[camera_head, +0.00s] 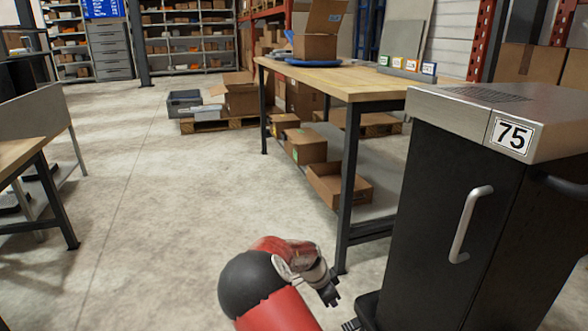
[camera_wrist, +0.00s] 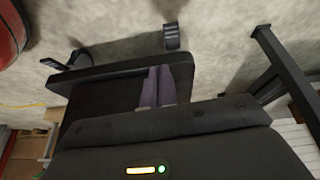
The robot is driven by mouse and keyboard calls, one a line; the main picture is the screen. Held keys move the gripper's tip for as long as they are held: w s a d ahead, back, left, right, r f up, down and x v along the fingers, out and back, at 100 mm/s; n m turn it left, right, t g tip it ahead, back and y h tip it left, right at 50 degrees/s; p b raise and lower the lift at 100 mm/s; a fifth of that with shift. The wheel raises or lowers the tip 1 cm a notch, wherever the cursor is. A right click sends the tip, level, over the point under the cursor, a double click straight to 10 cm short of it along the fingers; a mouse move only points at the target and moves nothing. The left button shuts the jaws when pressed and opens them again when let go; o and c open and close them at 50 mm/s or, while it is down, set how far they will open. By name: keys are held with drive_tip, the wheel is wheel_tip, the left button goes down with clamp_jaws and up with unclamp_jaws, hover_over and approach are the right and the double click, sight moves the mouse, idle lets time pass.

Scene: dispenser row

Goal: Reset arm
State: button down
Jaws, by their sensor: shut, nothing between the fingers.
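My arm, red with a dark round joint, reaches up from the bottom of the head view. My gripper (camera_head: 330,294) is at its end, low over the floor, left of the black cabinet and in front of the workbench. In the wrist view my gripper's fingers (camera_wrist: 161,87) are together with nothing between them. Behind them in that view is a dark flat surface that I cannot name for sure.
A black cabinet (camera_head: 440,210) with a metal top and the number 75 stands close on the right. A wooden-topped workbench (camera_head: 360,83) with cardboard boxes on its lower shelf stands behind my gripper. Another table (camera_head: 20,152) is at the left. The concrete floor (camera_head: 150,210) between is clear.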

drive_tip(key=s+d+r+n+y+p, duration=0.1)
drive_tip(key=s+r+n+y, duration=0.1)
drive_tip(key=s+r, duration=0.45)
drive_tip(key=s+d+r+n+t+y+p, duration=0.1)
drive_tip(key=s+r+n+y, duration=0.2)
drive_tip(key=r, duration=0.7)
drive_tip(key=s+d+r+n+y+p, duration=0.1)
drive_tip(key=s+r+n+p, duration=0.1)
drive_tip(key=s+r, duration=0.6)
drive_tip(key=s+r+n+t+p, duration=0.1)
drive_tip(key=s+r+n, duration=0.2)
drive_tip(key=s+r, duration=0.2)
drive_tip(key=s+r+n+t+h+p, duration=0.1)
drive_tip(key=s+r+n, duration=0.3)
drive_tip(key=s, duration=0.6)
drive_tip(key=shift+s+d+r+t, duration=0.25)
drive_tip(key=shift+d+r+t, duration=0.15)
drive_tip(key=shift+r+t, duration=0.25)
drive_tip(key=shift+f, duration=0.1)
